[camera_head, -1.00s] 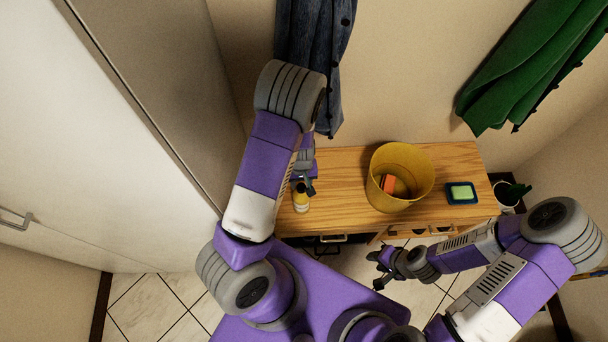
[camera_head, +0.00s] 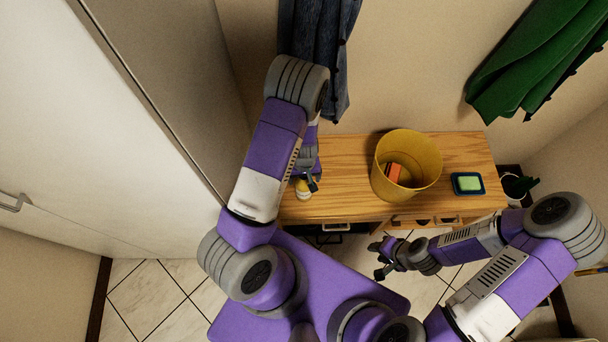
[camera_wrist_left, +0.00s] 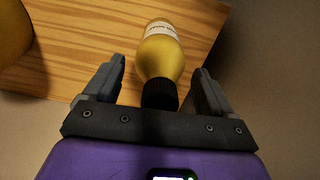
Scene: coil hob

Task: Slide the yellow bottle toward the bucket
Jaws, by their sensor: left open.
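The yellow bottle (camera_head: 303,190) stands on the wooden table (camera_head: 345,200) near its left end, partly hidden by my left gripper (camera_head: 312,183). In the left wrist view the bottle (camera_wrist_left: 161,55), with a pale label and black cap, lies between the two spread fingers of my left gripper (camera_wrist_left: 160,85). The fingers are open, with a gap on both sides of the bottle. The yellow bucket (camera_head: 420,180) stands on the table to the right of the bottle. My right gripper (camera_head: 380,258) is in front of the table, apart from these objects; its fingers look spread.
An orange item (camera_head: 393,172) is inside the bucket. A green sponge in a dark dish (camera_head: 468,183) lies right of the bucket. The tabletop between bottle and bucket is clear. A tall cabinet (camera_head: 130,130) stands to the left; blue cloth (camera_head: 318,50) hangs behind.

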